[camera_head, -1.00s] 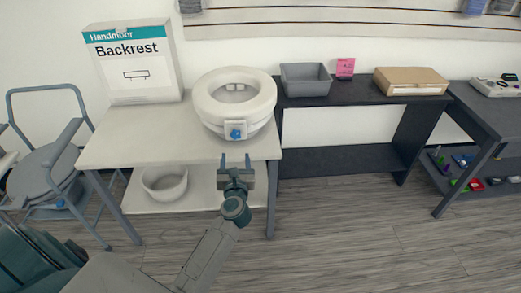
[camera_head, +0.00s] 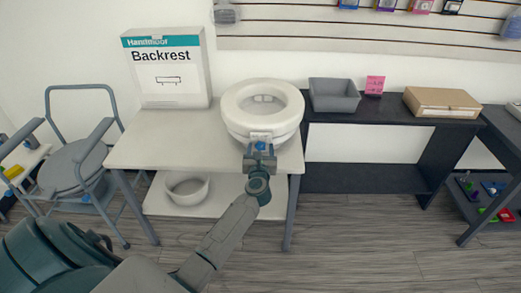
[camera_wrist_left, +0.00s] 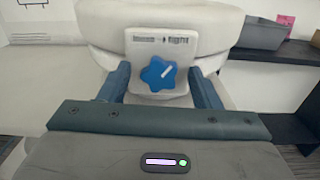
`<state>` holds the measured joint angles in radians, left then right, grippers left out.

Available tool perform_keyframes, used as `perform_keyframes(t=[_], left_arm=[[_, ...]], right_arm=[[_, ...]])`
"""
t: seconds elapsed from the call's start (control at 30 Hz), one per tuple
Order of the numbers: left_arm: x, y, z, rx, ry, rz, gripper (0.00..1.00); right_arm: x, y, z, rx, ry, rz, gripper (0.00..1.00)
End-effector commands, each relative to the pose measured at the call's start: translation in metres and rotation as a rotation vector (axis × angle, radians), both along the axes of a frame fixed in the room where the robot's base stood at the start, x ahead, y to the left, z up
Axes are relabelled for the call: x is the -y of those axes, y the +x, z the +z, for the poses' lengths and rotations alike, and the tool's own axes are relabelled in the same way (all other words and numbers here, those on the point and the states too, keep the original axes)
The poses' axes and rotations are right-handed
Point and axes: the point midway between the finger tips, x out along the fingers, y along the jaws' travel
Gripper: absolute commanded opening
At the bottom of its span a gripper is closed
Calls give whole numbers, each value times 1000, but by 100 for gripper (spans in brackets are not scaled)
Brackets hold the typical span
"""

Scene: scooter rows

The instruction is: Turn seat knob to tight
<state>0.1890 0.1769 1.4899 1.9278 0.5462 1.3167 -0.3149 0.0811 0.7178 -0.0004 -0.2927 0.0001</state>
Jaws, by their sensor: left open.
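The raised toilet seat (camera_head: 262,98) is white and stands on the light table. Its blue star-shaped seat knob (camera_wrist_left: 158,73) sits on a white plate (camera_wrist_left: 140,44) at the seat's front. A white pointer line on the knob slants toward the upper right. My left gripper (camera_wrist_left: 161,90) is open, with one finger on each side of the knob and plate, apart from the knob. In the head view my left gripper (camera_head: 259,156) is right in front of the seat and partly covers the knob. My right gripper is not in view.
A Backrest box (camera_head: 168,68) stands at the table's back left. A white pot (camera_head: 187,187) is on the lower shelf. A grey commode chair (camera_head: 78,165) is at the left. A dark shelf (camera_head: 365,178) with a grey bin (camera_head: 333,94) and a cardboard box (camera_head: 441,102) stands at the right.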

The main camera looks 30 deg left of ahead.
Motion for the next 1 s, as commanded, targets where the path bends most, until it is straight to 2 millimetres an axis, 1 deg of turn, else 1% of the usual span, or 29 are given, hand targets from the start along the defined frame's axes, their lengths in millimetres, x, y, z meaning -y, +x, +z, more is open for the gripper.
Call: perform_keyframes(t=[0.1, 0.13, 0.33, 0.37, 0.6, 0.73, 1.0], left_arm=[[0, 0, 0, 0, 0, 0, 57], [0, 0, 0, 0, 0, 0, 54], [0, 0, 0, 0, 0, 0, 14], [0, 0, 0, 0, 0, 0, 13], [0, 0, 1, -10, 17, 0, 13], [0, 0, 2, -34, 53, -1, 13], [1, 0, 4, -134, 216, -1, 13]], right_arm=[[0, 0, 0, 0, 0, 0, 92], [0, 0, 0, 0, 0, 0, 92], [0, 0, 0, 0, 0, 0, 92], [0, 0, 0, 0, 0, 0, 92], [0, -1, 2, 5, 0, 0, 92], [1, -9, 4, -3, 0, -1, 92], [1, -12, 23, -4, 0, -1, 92]])
